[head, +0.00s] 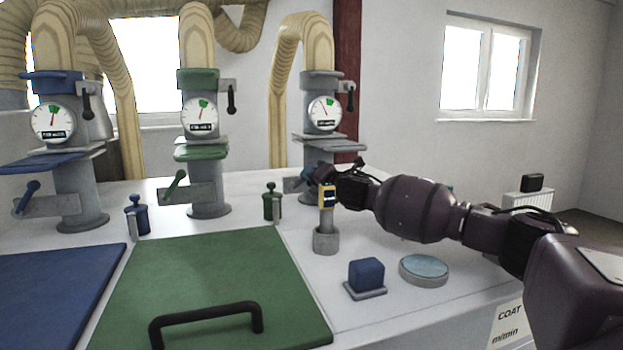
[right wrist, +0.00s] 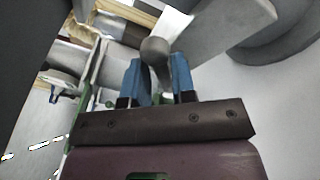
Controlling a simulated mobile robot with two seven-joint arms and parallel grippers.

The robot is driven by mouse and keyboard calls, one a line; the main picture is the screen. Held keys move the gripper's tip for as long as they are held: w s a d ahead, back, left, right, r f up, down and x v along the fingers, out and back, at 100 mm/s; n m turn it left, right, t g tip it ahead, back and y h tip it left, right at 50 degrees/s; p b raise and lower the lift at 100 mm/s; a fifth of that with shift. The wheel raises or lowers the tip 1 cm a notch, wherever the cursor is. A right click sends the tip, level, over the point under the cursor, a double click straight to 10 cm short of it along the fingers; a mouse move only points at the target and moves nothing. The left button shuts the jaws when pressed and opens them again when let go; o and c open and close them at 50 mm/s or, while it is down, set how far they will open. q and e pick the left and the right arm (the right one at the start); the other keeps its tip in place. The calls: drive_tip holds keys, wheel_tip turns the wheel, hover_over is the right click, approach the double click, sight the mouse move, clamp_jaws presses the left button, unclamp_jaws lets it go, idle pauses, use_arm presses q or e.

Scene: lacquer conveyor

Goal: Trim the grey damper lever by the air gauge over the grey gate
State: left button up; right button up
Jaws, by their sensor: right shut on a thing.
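The grey duct column stands at the back right, with its round air gauge (head: 323,113) above the flat grey gate (head: 330,144). The gauge has a green sector at the top and a thin needle pointing upward, left of vertical; its exact reading is too small to tell. My right gripper (head: 308,178) is at the column below the gate and hides the grey damper lever in the head view. In the right wrist view, its blue fingers (right wrist: 157,80) are shut on the grey lever (right wrist: 157,58), whose rounded end shows between them. My left gripper is not in view.
Blue (head: 53,121) and green (head: 200,114) gauges stand on columns to the left, with their own levers. A green panel (head: 210,285) with a black handle lies in front. A yellow-topped post (head: 326,198), blue block (head: 366,274) and round disc (head: 424,268) stand below my right arm.

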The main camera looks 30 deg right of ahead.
clamp_jaws()
drive_tip(key=shift+r, duration=0.1)
drive_tip(key=shift+a+r+n, duration=0.15)
drive_tip(key=shift+r+n, duration=0.1)
drive_tip(key=shift+n, duration=0.45)
drive_tip(key=o, duration=0.7)
unclamp_jaws()
drive_tip(key=shift+w+f, duration=0.1)
drive_tip(key=shift+c, duration=0.2)
drive_tip(key=s+d+b, duration=0.1)
drive_tip(key=s+b, duration=0.2)
drive_tip(key=s, duration=0.7)
drive_tip(key=shift+s+r, duration=0.25)
drive_tip(key=shift+s, duration=0.15)
